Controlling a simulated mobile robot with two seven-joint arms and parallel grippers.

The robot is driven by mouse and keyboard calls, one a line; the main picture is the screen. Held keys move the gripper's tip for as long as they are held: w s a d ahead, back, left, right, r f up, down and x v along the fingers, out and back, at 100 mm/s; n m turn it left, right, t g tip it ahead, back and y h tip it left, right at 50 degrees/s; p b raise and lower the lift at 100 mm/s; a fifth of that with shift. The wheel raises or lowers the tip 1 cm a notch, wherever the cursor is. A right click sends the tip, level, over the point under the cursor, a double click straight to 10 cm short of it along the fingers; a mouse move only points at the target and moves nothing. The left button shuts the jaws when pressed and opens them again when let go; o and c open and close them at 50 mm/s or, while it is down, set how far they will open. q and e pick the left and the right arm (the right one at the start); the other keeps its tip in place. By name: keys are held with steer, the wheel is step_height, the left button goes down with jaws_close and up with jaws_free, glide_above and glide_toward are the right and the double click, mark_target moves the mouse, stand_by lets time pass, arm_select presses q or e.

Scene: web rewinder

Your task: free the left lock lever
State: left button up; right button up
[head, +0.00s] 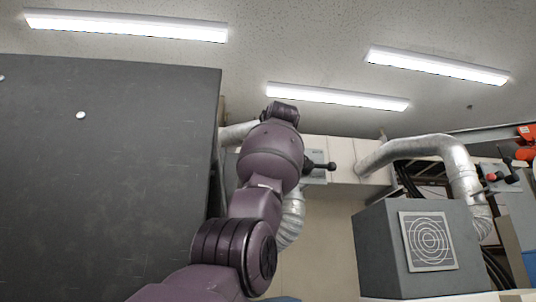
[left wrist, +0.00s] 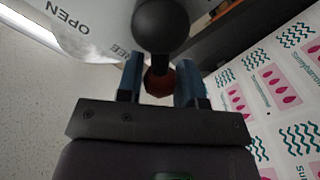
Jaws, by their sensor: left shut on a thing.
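In the left wrist view, my left gripper (left wrist: 159,78) has its two blue fingers on either side of a dark red knob (left wrist: 160,84), and is shut on it. A black ball knob (left wrist: 160,25) of the lock lever stands in front, above the fingers. Behind it is a pale plate (left wrist: 85,22) with the word OPEN and a partly covered word ending in EE. In the head view, my purple left arm hides the gripper and most of the left lock lever; a black knob (head: 331,166) sticks out to its right. My right gripper is not in view.
A large dark panel (head: 100,180) fills the left of the head view. A grey box with a round grille (head: 428,241) and silver ducts (head: 430,147) stand at the right. Another lever with red and black knobs (head: 505,177) shows at far right. Printed web (left wrist: 270,90) is beside the gripper.

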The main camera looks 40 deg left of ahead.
arm_select(q)
steer(key=shift+w+d+r+m, duration=0.2)
steer(key=shift+r+m, duration=0.05)
steer(key=shift+m, duration=0.55)
steer(key=shift+w+d+r+m, duration=0.2)
steer(key=shift+m, duration=0.6)
steer(key=o, duration=0.9)
steer(key=b+v, duration=0.4)
steer(key=v, duration=0.7)
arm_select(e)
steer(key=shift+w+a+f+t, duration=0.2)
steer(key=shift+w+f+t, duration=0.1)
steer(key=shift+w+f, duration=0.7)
